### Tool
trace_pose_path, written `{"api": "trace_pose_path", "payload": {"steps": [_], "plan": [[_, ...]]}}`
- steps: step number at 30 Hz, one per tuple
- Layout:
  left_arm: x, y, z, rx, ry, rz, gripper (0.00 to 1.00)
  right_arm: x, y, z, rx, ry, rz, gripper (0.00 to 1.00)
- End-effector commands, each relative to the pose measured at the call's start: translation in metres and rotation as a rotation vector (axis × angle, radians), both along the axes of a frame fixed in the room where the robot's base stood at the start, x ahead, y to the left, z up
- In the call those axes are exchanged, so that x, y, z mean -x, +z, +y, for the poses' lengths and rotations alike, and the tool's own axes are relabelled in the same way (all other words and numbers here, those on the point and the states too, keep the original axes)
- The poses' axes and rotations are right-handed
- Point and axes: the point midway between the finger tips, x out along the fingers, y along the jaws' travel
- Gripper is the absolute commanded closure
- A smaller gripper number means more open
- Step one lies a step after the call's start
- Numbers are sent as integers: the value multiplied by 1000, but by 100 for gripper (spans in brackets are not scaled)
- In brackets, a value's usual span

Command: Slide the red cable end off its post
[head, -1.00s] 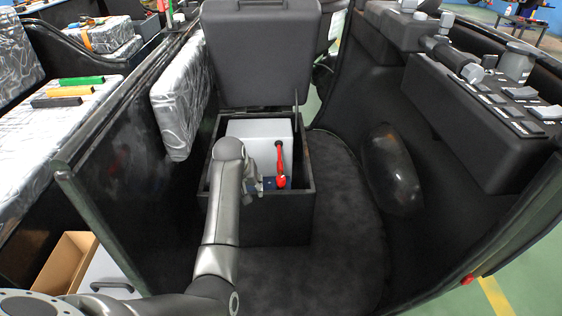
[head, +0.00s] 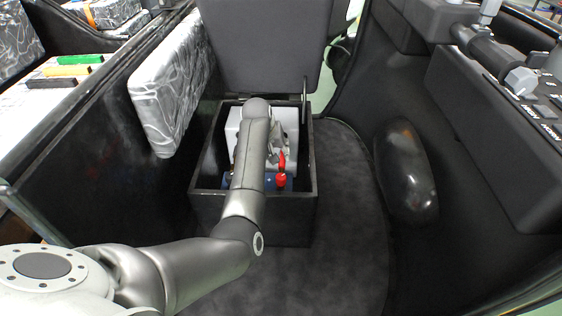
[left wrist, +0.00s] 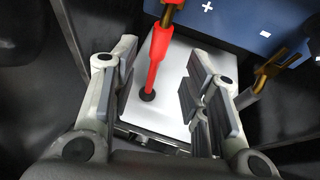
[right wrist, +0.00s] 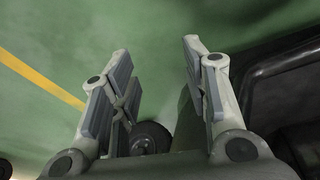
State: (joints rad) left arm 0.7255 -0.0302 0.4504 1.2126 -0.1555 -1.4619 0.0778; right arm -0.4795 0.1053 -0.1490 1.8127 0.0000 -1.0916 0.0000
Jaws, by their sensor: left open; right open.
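The red cable (head: 282,162) stands in the open black box in the head view, its lower end at the blue battery (head: 271,181). In the left wrist view the red cable end (left wrist: 160,42) has a brass clamp (left wrist: 171,12) at the battery (left wrist: 230,15); the post itself is not clear. My left gripper (left wrist: 163,62) is open, with the red cable showing between its fingers; I cannot tell whether they touch it. In the head view my left arm hides part of the battery. My right gripper (right wrist: 157,60) is open and empty, above green floor.
A white block (left wrist: 180,75) fills part of the box behind the battery. A second brass clamp (left wrist: 275,68) shows at the right. The black box (head: 250,228) has a raised lid (head: 275,50). A patterned cushion (head: 172,85) and dark side walls flank the space.

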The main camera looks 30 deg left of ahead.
Motion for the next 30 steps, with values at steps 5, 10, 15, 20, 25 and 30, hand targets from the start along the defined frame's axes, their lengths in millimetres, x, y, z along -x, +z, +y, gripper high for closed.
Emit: {"api": "trace_pose_path", "payload": {"steps": [5, 10, 15, 20, 25, 30], "plan": [[-9, -22, 0, 0, 0, 1, 57, -6, 22, 0, -1, -2, -15, 57], [-17, -39, 0, 1, -1, 0, 57, -8, 45, 0, -2, -4, -27, 57], [-23, -52, 0, 2, 0, 0, 57, -9, 66, 0, -2, -6, -38, 57], [-27, -59, 1, 0, 1, -1, 57, -8, 80, -1, -2, -8, -44, 57], [-29, -63, 1, 0, 1, -1, 57, -7, 87, -1, -2, -9, -46, 57], [-29, -63, 1, 0, 1, -1, 57, -7, 89, -1, -2, -9, -46, 57]]}}
